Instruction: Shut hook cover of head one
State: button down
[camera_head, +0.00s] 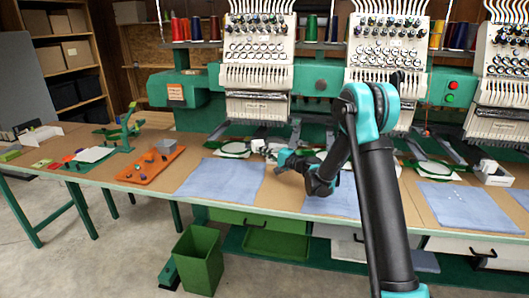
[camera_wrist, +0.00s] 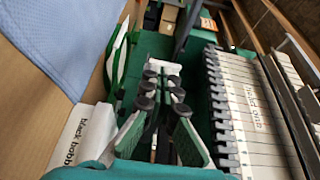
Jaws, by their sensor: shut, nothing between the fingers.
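The embroidery head (camera_head: 257,62) at the left of the row stands over the table; its label shows in the wrist view (camera_wrist: 252,100), where it seems to read head one. My gripper (camera_head: 283,160) is low over the table, in front of and slightly right of this head. In the wrist view its fingers (camera_wrist: 161,82) are shut and empty, pointing along the space beside the head's needle row. A pale piece (camera_wrist: 163,64) lies at the fingertips; I cannot tell whether it is the hook cover or whether I touch it. The cover's position is unclear.
A green-rimmed hoop (camera_head: 233,149) lies under the head, and a blue cloth (camera_head: 222,180) lies in front. A white block labelled black bobbin (camera_wrist: 78,140) is close beside my gripper. An orange tray (camera_head: 150,166) is at left. A green bin (camera_head: 199,262) stands on the floor.

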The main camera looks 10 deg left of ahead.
jog(key=shift+a+m+t+h, duration=0.55)
jog(key=shift+a+t, duration=0.35)
jog(key=shift+a, duration=0.35)
jog(key=shift+w+a, duration=0.1)
